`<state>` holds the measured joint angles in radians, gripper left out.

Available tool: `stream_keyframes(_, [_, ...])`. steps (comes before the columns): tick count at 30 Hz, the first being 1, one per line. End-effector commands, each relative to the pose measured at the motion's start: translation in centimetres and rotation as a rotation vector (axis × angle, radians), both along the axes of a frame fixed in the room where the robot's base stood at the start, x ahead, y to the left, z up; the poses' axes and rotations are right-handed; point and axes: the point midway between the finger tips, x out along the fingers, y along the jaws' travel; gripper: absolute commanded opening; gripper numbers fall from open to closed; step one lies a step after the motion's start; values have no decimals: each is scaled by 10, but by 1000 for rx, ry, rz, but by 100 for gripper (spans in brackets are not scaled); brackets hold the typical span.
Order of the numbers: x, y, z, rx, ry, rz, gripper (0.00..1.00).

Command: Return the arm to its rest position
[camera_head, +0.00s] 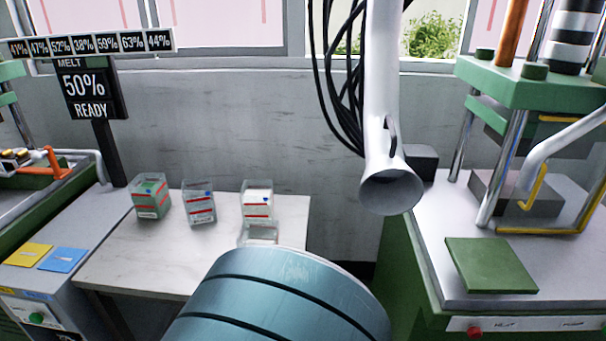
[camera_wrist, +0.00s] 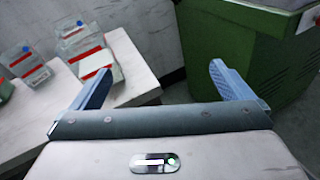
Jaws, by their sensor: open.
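My gripper (camera_wrist: 155,88) is open in the wrist view, its two blue fingers spread wide with nothing between them. It points toward the gap between the white marble-topped table (camera_wrist: 138,78) and a green machine base (camera_wrist: 225,50). In the head view, a rounded teal part of my own body fills the bottom middle, and the gripper's fingers do not show there.
A white duct (camera_head: 385,110) hangs at centre. A green press (camera_head: 535,90) stands right. A sign (camera_head: 88,88) reads "50% READY".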

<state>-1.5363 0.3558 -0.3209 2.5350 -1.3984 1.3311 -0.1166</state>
Motion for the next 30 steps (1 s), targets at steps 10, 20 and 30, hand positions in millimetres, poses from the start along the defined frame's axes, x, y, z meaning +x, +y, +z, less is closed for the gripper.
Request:
stream_keyframes(10, [1,-101,23,358,105,-531,100])
stream_keyframes(20, [-29,-161,47,812,117,-1054,100])
stream_keyframes(30, [-49,-181,89,1342,-7,-1492,100])
